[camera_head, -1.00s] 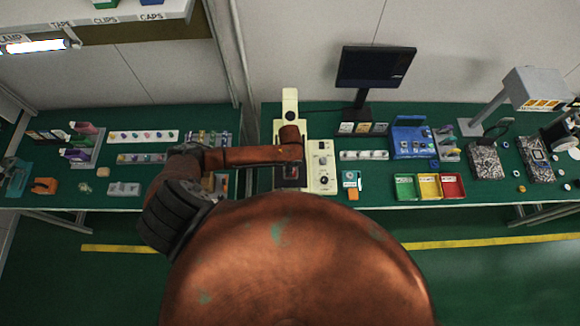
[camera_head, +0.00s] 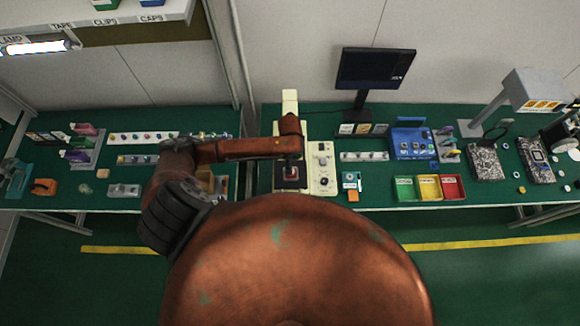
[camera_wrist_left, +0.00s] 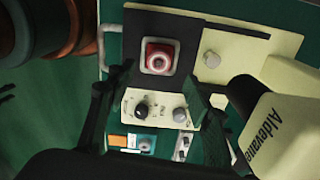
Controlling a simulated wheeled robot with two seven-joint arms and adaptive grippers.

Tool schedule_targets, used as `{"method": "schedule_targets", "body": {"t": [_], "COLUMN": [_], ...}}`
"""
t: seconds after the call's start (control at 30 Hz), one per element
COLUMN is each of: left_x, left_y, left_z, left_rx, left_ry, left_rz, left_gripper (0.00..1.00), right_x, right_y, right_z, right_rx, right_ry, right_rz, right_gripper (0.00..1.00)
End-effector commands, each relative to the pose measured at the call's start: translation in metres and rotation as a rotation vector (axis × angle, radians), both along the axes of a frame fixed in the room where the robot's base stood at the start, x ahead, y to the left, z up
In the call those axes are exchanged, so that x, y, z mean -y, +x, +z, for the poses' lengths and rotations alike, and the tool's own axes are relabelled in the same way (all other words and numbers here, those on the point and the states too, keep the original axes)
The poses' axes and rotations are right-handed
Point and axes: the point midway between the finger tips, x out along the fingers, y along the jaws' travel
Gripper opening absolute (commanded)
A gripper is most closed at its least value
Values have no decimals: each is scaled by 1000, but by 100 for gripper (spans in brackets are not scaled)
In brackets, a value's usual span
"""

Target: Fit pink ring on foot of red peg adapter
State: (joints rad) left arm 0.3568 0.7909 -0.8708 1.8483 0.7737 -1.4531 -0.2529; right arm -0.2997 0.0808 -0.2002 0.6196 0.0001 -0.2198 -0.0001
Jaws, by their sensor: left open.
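A red square block (camera_wrist_left: 160,56) with a pale round ring-like piece at its centre sits in a dark recess of the cream machine (camera_wrist_left: 270,40). The block looks like the red peg adapter. The round piece may be the pink ring, but its colour and seating are unclear. In the head view the red block (camera_head: 291,172) shows just below my left wrist. The fingertips are hard to make out in the head view. My right gripper is out of view.
A control panel with knobs (camera_wrist_left: 142,109) lies beside the recess. Green, yellow and red bins (camera_head: 428,187) and a blue tray (camera_head: 411,138) stand to the right. A white strip of small coloured parts (camera_head: 143,137) lies left. A monitor (camera_head: 375,68) stands behind.

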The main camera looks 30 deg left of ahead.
Motion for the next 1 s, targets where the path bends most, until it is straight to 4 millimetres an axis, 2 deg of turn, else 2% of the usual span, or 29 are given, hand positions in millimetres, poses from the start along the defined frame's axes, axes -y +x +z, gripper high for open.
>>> {"method": "schedule_targets", "body": {"t": [0.1,0.33,1.0], "left_x": [0,0,0], "left_y": [0,0,-1], "left_z": [24,50,54], "left_rx": [2,-1,-1], "left_ry": [0,0,0], "left_rz": [0,1,1], "left_gripper": [47,47,47], "right_x": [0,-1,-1], "right_y": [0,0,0], "right_z": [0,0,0], "right_rx": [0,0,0], "right_ry": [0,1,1], "right_rz": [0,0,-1], "right_gripper": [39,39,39]}}
